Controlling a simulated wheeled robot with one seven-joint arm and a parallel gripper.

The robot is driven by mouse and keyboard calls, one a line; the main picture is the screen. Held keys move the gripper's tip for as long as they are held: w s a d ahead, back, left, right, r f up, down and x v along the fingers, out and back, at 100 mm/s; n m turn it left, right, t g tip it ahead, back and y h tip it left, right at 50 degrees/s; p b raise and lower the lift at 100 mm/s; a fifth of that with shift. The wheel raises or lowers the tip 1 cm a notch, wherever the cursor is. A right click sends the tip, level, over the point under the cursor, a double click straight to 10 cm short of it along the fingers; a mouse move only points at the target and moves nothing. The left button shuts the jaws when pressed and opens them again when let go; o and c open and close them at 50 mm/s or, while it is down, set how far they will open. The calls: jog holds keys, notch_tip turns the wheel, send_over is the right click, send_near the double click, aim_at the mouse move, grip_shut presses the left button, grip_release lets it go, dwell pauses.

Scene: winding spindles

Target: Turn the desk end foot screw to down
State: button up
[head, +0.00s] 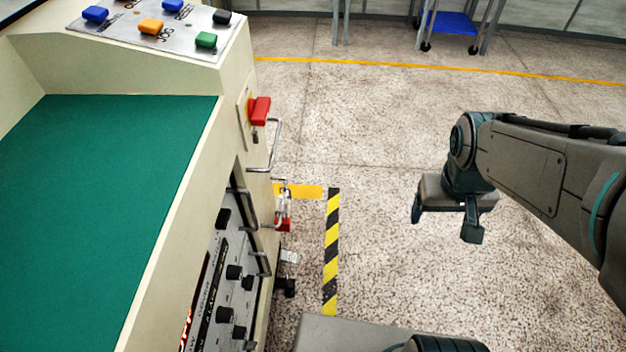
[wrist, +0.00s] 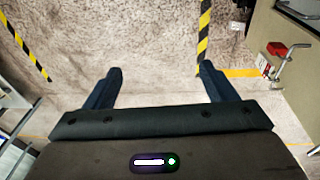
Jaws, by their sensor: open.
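My gripper (head: 444,222) is open and empty, held above the floor to the right of the desk. In the wrist view its two dark fingers (wrist: 161,72) are spread apart with only floor between them. A small dark foot part (head: 289,287) with a pale bracket (head: 290,257) above it shows low at the desk's end; it may be the foot screw, but its setting is too small to tell. In the wrist view a pale piece (wrist: 237,27) shows by the desk's base, right of my fingers and apart from them.
Black-and-yellow tape (head: 331,250) marks the floor. Open floor lies between desk and gripper. A blue-shelved cart (head: 452,22) stands behind.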

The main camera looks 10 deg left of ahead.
jog(key=w+a+f+n+t+h+b, duration=0.1)
jog(key=w+f+n+b, duration=0.15)
jog(key=w+f, duration=0.35)
jog(key=w+a+f+n+t+b, duration=0.1)
jog(key=w+f+n, duration=0.2)
jog(key=w, duration=0.4)
jog(key=w+a+f+n+t+y+b, duration=0.1)
jog(key=w+a+f+n, duration=0.3)
jog(key=f, duration=0.3)
jog(key=w+a+f+n+y+b, duration=0.1)
jog(key=w+a+f+n+b, duration=0.15)
jog(key=a+f, duration=0.35)
jog(key=n+g+y+b, duration=0.4)
jog(key=n+g, duration=0.2)
jog(key=n, duration=0.3)
send_near(288, 280)
jog(key=b+x, duration=0.8)
jog(key=x, duration=0.1)
jog(key=shift+f, duration=0.1)
jog(key=c, duration=1)
